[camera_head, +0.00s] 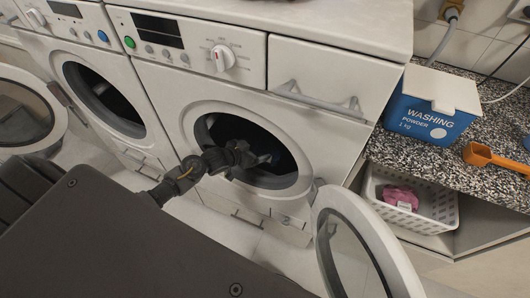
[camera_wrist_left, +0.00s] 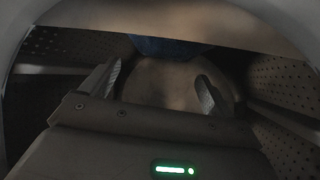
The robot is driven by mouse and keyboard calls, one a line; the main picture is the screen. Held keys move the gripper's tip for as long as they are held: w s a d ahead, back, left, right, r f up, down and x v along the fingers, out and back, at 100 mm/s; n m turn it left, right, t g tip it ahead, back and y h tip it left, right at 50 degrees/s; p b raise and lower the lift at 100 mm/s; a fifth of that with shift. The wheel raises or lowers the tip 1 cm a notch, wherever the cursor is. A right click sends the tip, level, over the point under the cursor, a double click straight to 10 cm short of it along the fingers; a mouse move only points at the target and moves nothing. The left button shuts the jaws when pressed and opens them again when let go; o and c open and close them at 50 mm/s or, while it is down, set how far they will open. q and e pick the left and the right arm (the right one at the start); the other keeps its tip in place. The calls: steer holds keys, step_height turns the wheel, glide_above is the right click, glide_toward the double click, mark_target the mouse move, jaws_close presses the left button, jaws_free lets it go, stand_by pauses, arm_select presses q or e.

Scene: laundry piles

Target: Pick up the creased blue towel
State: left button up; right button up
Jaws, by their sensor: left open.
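A dark blue cloth, likely the blue towel (camera_wrist_left: 168,44), shows as a small patch at the top middle of the left wrist view, inside the drum (camera_wrist_left: 285,85). Most of it is hidden or out of frame, and its creases cannot be made out. My left gripper (camera_wrist_left: 158,86) is open, its two fingers apart with no cloth between them, and the blue patch lies beyond the fingertips. In the head view my left gripper (camera_head: 243,163) is at the round opening of the right washing machine (camera_head: 322,135). My right gripper is not in view.
The machine's round door (camera_head: 338,215) hangs open at the lower right. A second washing machine (camera_head: 55,42) stands at the left. On the right are a speckled counter (camera_head: 455,155), a washing powder box (camera_head: 415,118), an orange scoop (camera_head: 480,154) and a white basket (camera_head: 430,223) with pink cloth (camera_head: 400,196).

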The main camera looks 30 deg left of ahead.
mark_target(265, 145)
arm_select(q)
steer(key=shift+w+f, duration=0.1)
steer(key=shift+w, duration=0.05)
steer(key=x, duration=0.4)
steer(key=shift+w+a+f+b, duration=0.15)
steer(key=shift+f+b, duration=0.15)
steer(key=shift+b, duration=0.1)
steer(key=shift+w+f, duration=0.1)
steer(key=shift+w, duration=0.1)
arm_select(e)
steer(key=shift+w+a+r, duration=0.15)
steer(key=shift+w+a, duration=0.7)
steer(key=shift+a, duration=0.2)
arm_select(q)
steer(key=shift+c, duration=0.5)
steer(key=c, duration=1.1)
